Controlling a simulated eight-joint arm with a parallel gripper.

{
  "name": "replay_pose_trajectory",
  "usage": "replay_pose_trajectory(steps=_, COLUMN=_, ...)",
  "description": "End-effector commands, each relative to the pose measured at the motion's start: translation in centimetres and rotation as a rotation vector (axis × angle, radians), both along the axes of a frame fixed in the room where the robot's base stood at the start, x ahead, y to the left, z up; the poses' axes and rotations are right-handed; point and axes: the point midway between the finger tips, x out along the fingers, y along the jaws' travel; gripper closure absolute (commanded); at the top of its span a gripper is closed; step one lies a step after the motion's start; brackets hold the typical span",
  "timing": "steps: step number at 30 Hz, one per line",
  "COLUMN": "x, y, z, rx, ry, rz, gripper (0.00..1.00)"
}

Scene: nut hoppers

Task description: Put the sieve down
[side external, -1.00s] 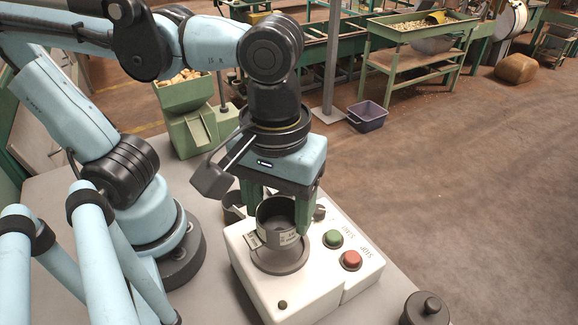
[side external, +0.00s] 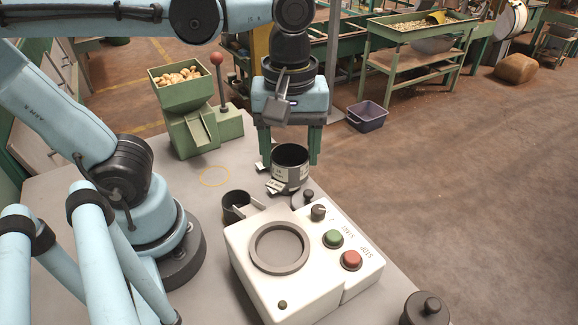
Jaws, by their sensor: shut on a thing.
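The sieve (side external: 290,174) is a dark, open-topped cylinder with a pale label and a metal tab at its lower left. My gripper (side external: 289,157) points down with a green finger on each side of the sieve and is shut on it. The sieve looks upright, beyond the white machine near the table's far right edge. Its gap to the table cannot be told. The white machine (side external: 255,287) has a round ringed seat (side external: 279,248), which is empty. A yellow circle (side external: 214,177) is marked on the bare table to the left of the sieve.
A second dark cup (side external: 236,206) stands behind the machine, left of the sieve. A green hopper (side external: 180,92) with nuts and a red-knobbed lever (side external: 217,62) stand at the back. A dark knobbed weight (side external: 426,308) is at front right. The table around the circle is clear.

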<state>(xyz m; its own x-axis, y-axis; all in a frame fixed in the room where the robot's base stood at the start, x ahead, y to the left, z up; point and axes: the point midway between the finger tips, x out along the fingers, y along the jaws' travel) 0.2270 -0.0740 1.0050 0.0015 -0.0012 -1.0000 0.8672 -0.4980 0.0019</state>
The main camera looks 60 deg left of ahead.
Motion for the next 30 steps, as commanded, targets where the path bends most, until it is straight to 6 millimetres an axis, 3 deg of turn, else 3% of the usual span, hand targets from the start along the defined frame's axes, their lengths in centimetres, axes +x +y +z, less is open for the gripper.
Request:
replay_pose_trajectory(steps=6, x=1.4, y=5.7, z=-2.8, rx=0.0, ry=0.0, rz=0.251, gripper=0.69)
replay_pose_trajectory(steps=13, x=1.0, y=11.6, z=-5.5, rx=0.0, ry=-0.001, rz=0.503, gripper=0.69)
replay_pose_trajectory(steps=21, x=-1.7, y=17.7, z=-8.5, rx=0.0, ry=-0.001, rz=0.796, gripper=0.69)
replay_pose_trajectory(steps=30, x=-5.3, y=21.7, z=-10.8, rx=-0.001, ry=-0.001, rz=1.032, gripper=0.69)
